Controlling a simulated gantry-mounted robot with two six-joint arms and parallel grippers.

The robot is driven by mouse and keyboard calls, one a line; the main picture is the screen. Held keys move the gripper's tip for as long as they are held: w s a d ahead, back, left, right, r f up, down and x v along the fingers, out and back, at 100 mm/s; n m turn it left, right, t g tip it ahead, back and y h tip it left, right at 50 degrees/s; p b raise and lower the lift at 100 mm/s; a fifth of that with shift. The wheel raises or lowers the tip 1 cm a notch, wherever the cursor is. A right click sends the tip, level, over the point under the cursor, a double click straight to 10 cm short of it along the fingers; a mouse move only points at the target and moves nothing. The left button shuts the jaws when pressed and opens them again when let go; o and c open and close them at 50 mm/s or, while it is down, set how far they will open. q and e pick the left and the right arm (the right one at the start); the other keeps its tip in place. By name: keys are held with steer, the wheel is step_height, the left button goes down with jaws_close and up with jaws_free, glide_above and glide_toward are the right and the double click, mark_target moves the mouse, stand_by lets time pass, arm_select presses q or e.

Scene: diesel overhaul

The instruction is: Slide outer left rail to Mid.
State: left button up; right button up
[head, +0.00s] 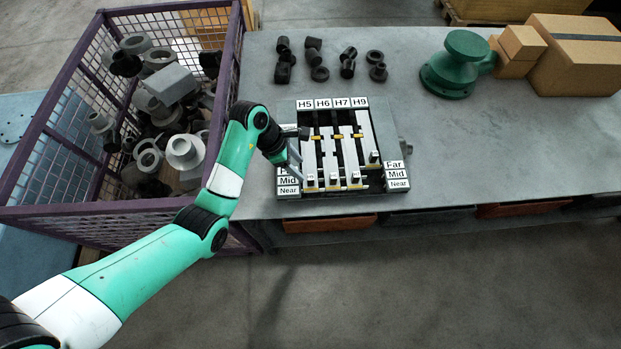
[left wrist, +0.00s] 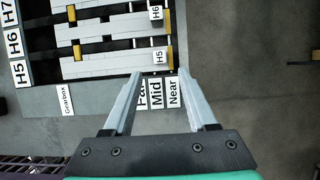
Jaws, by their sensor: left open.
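The rail fixture (head: 340,195) stands on the bench, with columns labelled H5, H6, H7 and H9. The outer left rail is the grey H5 rail (head: 310,158), also in the left wrist view (left wrist: 105,68). Its white H5 block (left wrist: 160,57) is at its near end, roughly level with the Mid and Near labels; the exact stop is hard to tell. My left gripper (head: 295,158) is over the fixture's left side. In the left wrist view (left wrist: 160,74) its fingers are open and empty, with the H5 block just beyond the gap between the tips. No contact is visible.
A purple mesh crate (head: 120,205) of metal parts stands left of the fixture, under my left arm. Several dark fittings (head: 320,73) lie behind it. A green flanged part (head: 459,65) and cardboard boxes (head: 570,60) are at the back right. The bench right of the fixture is clear.

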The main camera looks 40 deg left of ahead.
mark_target(309, 177)
arm_select(q)
steer(key=b+x, duration=0.2)
steer(key=x, duration=0.7)
steer(key=shift+d+f, duration=0.1)
steer(key=shift+f, duration=0.1)
jaws_close()
steer(key=shift+r, duration=0.1)
stand_by(0.8)
